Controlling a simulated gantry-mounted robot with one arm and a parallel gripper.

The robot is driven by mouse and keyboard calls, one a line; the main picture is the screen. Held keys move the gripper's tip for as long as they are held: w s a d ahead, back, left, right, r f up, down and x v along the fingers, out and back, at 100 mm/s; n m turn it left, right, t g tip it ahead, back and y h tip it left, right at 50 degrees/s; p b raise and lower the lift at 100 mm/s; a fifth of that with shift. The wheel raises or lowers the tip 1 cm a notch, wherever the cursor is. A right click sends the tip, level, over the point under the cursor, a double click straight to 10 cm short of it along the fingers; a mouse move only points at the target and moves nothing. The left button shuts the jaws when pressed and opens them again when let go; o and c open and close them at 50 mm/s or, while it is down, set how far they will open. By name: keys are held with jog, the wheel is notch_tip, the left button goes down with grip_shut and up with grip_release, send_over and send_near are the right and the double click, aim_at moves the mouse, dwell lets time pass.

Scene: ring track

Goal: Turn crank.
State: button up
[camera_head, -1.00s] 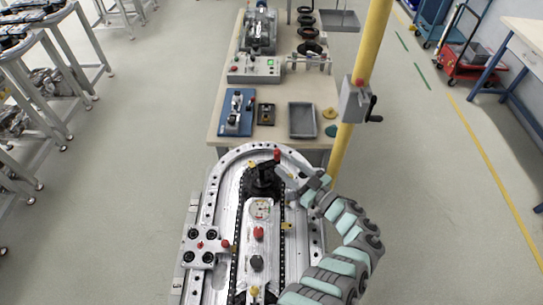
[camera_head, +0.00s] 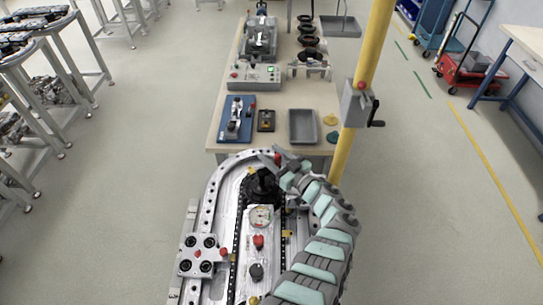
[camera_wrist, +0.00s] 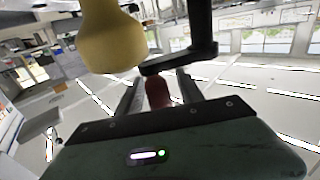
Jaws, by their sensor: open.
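The crank (camera_head: 262,183) is black and stands at the far, rounded end of the ring track (camera_head: 211,187). In the wrist view the black crank arm (camera_wrist: 184,60) runs across above the fingers. The red handle (camera_wrist: 156,92) shows between the two fingers of my gripper (camera_wrist: 160,88). The gripper is open around it. I cannot tell whether either finger touches the handle. My wrist partly hides the crank's right side in the head view.
A white carriage with black rollers (camera_head: 201,255) sits on the left rail. A workbench (camera_head: 293,97) is just beyond the track. A yellow post (camera_head: 350,140) with a grey crank box (camera_head: 357,103) rises at right.

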grip_shut()
dwell(0.5)
dwell(1.0)
